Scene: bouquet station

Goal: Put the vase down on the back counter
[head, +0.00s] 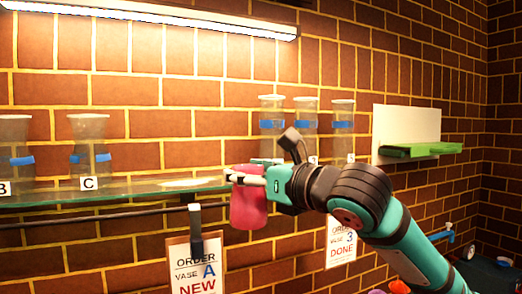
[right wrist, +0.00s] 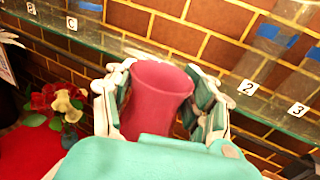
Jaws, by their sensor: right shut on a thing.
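My right gripper (head: 247,180) is shut on a pink-red vase (head: 249,209). The vase hangs in front of the glass shelf (head: 120,193), with most of its body below the shelf's edge. In the right wrist view, the finger pads of my right gripper (right wrist: 163,84) sit on both sides of the vase (right wrist: 158,100), whose open rim shows. No surface is seen touching the vase's base, and its lower part is hidden behind the gripper in that view. I cannot tell whether the back counter shows. My left gripper is not in view.
Clear vases with blue bands stand on the shelf: one (head: 89,147) at label C, others (head: 271,125) at right. The shelf between is bare. Order cards (head: 196,268) hang below. A flower bunch (right wrist: 58,103) and red surface (right wrist: 30,155) show at left in the wrist view.

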